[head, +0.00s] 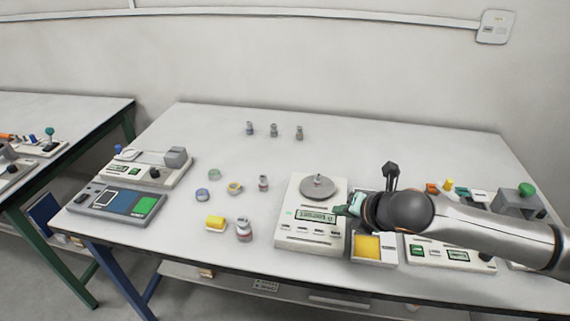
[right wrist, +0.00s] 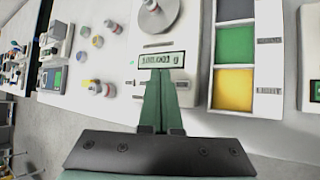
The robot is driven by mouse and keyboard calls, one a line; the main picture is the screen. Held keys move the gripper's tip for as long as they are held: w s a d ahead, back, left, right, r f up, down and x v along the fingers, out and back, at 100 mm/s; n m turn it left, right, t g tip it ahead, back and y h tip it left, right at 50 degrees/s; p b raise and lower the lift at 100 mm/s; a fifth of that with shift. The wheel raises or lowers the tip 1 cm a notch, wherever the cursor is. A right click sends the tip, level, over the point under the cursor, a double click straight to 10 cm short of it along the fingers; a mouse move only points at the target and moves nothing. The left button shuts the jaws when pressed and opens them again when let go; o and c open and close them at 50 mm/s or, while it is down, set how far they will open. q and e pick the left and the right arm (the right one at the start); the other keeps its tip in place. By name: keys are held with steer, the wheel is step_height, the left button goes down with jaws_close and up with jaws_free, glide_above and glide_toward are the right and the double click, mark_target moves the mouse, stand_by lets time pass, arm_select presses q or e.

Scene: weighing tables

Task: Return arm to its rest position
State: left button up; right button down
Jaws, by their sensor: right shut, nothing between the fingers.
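My right arm (head: 490,231) reaches in from the right edge in the head view. Its gripper (head: 342,210) is over the right side of the weighing scale (head: 300,239), near the lit display. In the right wrist view the green fingers (right wrist: 160,88) are shut together with nothing between them, their tips just below the display (right wrist: 161,59). A small item (head: 318,178) stands on the scale's round pan (head: 318,190), apart from the gripper. My left gripper is not in view.
A tray with coloured compartments (right wrist: 233,112) lies right of the scale. Devices (head: 449,256) stand farther right, partly behind my arm. A control panel (head: 117,202) is at the left.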

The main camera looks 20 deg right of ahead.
steer(key=s+a+f+m, duration=0.1)
steer(key=a, duration=0.1)
steer(key=s+a+f+m, duration=0.2)
steer(key=a, duration=0.1)
steer(key=s+a+f+m+g+y, duration=0.1)
steer(key=a+f+m, duration=0.1)
steer(key=shift+s+a, duration=0.15)
steer(key=shift+a, duration=0.1)
steer(key=s+f+m+g+h, duration=0.15)
steer(key=s+f+m, duration=0.25)
steer(key=s+m, duration=0.55)
steer(key=s+f+m+g, duration=0.3)
steer(key=s+f+m, duration=0.1)
steer(key=s+m, duration=0.6)
steer(key=w+a+f+m+t+y+p, duration=0.1)
steer(key=w+a+f+t+y+p, duration=0.1)
steer(key=w+a+f+t+p, duration=0.2)
steer(key=shift+w+a+f+t, duration=0.55)
steer(key=shift+w+f+t, duration=0.2)
steer(key=shift+f, duration=1.05)
